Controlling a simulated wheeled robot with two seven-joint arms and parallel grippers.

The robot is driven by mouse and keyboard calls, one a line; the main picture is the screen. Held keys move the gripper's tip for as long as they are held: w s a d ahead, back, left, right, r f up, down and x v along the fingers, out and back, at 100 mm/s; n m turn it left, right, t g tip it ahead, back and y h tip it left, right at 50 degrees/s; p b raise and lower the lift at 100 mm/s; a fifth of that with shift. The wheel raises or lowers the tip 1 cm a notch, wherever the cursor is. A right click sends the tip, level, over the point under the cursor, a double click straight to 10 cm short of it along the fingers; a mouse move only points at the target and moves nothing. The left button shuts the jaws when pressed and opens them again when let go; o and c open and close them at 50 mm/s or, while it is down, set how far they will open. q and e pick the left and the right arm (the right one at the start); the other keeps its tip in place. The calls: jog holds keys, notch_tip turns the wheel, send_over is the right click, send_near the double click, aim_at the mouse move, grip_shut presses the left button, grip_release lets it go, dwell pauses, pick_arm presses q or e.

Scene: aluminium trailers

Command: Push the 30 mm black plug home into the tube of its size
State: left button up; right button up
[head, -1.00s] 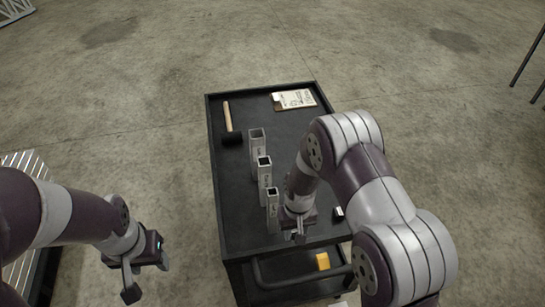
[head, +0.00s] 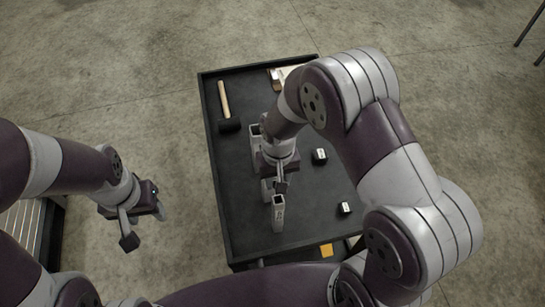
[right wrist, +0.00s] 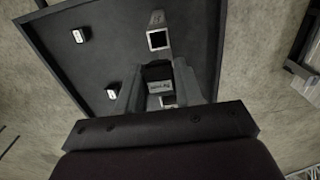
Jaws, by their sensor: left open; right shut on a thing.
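My right gripper (head: 281,184) is shut on a black plug (right wrist: 158,73) with a pale label, too small to read. It holds the plug over the middle of three upright grey square tubes. That tube (head: 266,190) is mostly hidden behind the gripper; its rim (right wrist: 167,101) shows just past the plug in the right wrist view. I cannot tell whether plug and tube touch. The near tube (head: 278,214) stands open, and the far tube (head: 255,146) is partly covered by my arm. My left gripper (head: 143,224) is open and empty, left of the cart.
Two other black plugs with white labels, one farther (head: 319,157) and one nearer (head: 344,208), stand on the black cart top (head: 300,225). A mallet (head: 226,108) lies at the far left. An orange block (head: 326,250) sits low at the front.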

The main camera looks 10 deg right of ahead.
jog(key=shift+a, duration=0.1)
jog(key=shift+s+f, duration=0.15)
jog(key=shift+s, duration=0.5)
jog(key=shift+w+f+b, duration=0.1)
jog(key=shift+f+b, duration=0.2)
jog(key=shift+b, duration=0.05)
jog(key=f+b, duration=0.3)
jog(key=f, duration=0.2)
jog(key=shift+s+b, duration=0.2)
jog(key=shift+b, duration=0.15)
pick_arm(q)
jog(key=shift+s+f, duration=0.3)
jog(key=shift+f, duration=0.4)
jog(key=shift+s+f, duration=0.3)
jog(key=shift+f, duration=0.35)
jog(key=shift+s+f, duration=0.3)
jog(key=shift+f, duration=0.4)
pick_arm(e)
jog(key=shift+s+f, duration=0.25)
jog(key=shift+s, duration=0.05)
grip_shut()
